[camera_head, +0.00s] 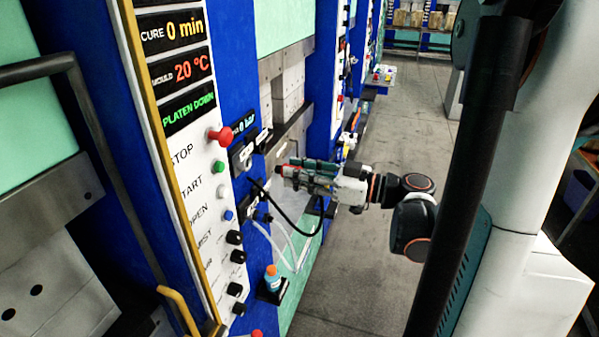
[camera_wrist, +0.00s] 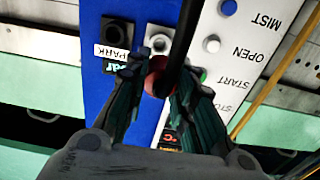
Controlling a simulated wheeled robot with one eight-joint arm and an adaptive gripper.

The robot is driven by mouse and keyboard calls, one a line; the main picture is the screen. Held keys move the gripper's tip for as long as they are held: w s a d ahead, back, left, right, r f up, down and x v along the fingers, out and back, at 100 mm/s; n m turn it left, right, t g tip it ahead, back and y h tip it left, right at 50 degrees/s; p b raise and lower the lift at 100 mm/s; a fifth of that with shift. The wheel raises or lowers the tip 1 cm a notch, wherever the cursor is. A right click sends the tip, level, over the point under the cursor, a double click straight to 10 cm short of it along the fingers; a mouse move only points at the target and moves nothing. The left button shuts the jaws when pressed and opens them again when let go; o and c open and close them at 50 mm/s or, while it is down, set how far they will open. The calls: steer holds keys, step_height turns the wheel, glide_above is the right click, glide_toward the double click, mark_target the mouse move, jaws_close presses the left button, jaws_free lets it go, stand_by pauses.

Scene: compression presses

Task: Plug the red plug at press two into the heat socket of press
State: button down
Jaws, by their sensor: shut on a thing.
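My gripper (camera_head: 285,170) is shut on the red plug (camera_wrist: 157,76), in front of the blue press panel. The plug is held between both fingertips (camera_wrist: 157,88). A black cable (camera_wrist: 186,38) runs from it across the wrist view and hangs in a loop (camera_head: 292,228) in the head view. In the wrist view, a dark socket (camera_wrist: 118,33) sits above a PARK label (camera_wrist: 112,53). A socket with a pale metal plate (camera_wrist: 158,40) is just beyond the plug. Its label is not readable. In the head view, the plug looks apart from the panel.
A white control strip (camera_head: 200,205) with coloured buttons and a red knob (camera_head: 220,135) stands left of my gripper. The grey floor aisle (camera_head: 370,270) to the right is open.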

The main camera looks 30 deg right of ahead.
steer(key=shift+f, duration=0.1)
steer(key=shift+b+x, duration=0.45)
steer(key=shift+x, duration=2.45)
steer(key=shift+b+x, duration=0.65)
steer(key=shift+x, duration=0.85)
steer(key=c, duration=1.3)
jaws_free()
steer(key=shift+a, duration=0.1)
steer(key=v, duration=1.2)
